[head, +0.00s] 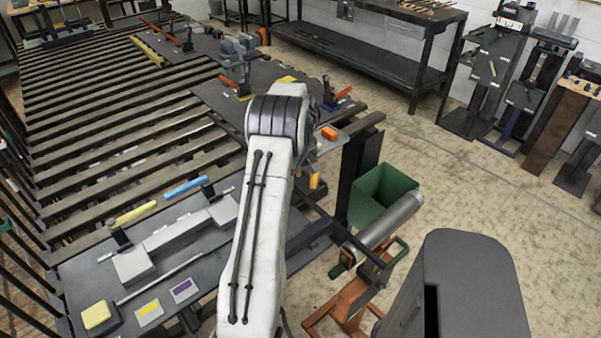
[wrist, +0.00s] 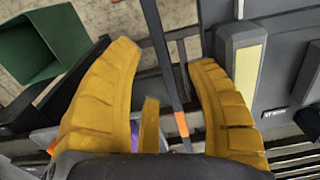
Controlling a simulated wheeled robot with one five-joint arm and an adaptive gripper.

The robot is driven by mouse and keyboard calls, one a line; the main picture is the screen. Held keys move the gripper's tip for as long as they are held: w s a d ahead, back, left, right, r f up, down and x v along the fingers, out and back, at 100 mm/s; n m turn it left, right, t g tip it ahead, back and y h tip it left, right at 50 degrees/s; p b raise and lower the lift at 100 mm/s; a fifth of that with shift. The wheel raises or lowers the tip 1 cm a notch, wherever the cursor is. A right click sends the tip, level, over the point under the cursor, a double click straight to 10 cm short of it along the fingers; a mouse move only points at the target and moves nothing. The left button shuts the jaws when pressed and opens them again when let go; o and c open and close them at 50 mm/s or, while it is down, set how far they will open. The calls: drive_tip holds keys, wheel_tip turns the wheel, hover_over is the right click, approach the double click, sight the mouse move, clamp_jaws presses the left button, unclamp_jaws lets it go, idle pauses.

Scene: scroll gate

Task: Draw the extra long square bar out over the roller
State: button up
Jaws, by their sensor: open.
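A dark, slender bar with an orange band (wrist: 167,70) runs lengthwise through the wrist view and looks like the square bar. My gripper (wrist: 165,56) is open, with its yellow fingers spread on either side of the bar. The bar appears between the fingers, and I cannot tell whether any finger touches it. The grey roller (head: 391,218) sits tilted in the picture on an orange stand (head: 352,290), right of my arm in the head view. My arm hides most of my gripper and the bar there.
A green bin (head: 384,192) stands just behind the roller; it also shows in the wrist view (wrist: 42,45). A slatted rack (head: 110,120) fills the left. A grey table (head: 85,285) with a fixture and coloured blocks is at front left. Open floor (head: 480,210) lies to the right.

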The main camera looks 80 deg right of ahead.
drive_tip(key=shift+f, duration=2)
clamp_jaws()
